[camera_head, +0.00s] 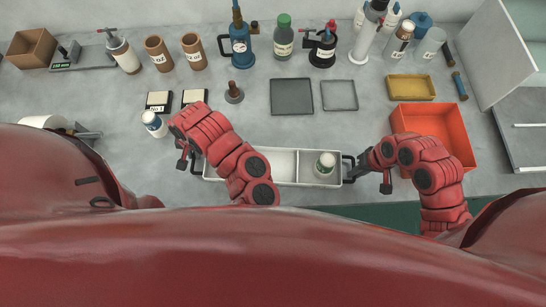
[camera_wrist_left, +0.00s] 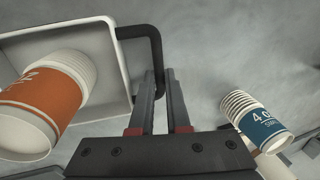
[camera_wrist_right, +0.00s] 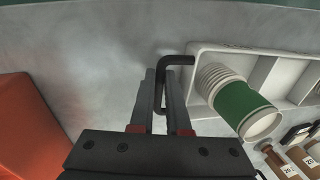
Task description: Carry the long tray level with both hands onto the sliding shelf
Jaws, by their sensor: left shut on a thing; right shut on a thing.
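The long white tray (camera_head: 282,166) lies in front of me, with walled compartments and a black handle at each end. A green-banded stack of cups (camera_wrist_right: 240,105) is in its right compartment, and an orange-banded stack (camera_wrist_left: 42,100) is at its left end, hidden behind my arm in the head view. My left gripper (camera_wrist_left: 160,76) is shut on the left handle (camera_wrist_left: 135,32). My right gripper (camera_wrist_right: 159,75) is shut on the right handle (camera_wrist_right: 178,61). The tray looks about level; whether it touches the table is unclear. I cannot identify the sliding shelf with certainty.
A blue-banded cup stack (camera_head: 153,123) stands left of the tray. An orange-red bin (camera_head: 455,122) is close behind my right gripper. Flat dark (camera_head: 291,96) and grey (camera_head: 339,95) trays lie beyond. Several bottles line the back. A cabinet (camera_head: 525,130) is at the right.

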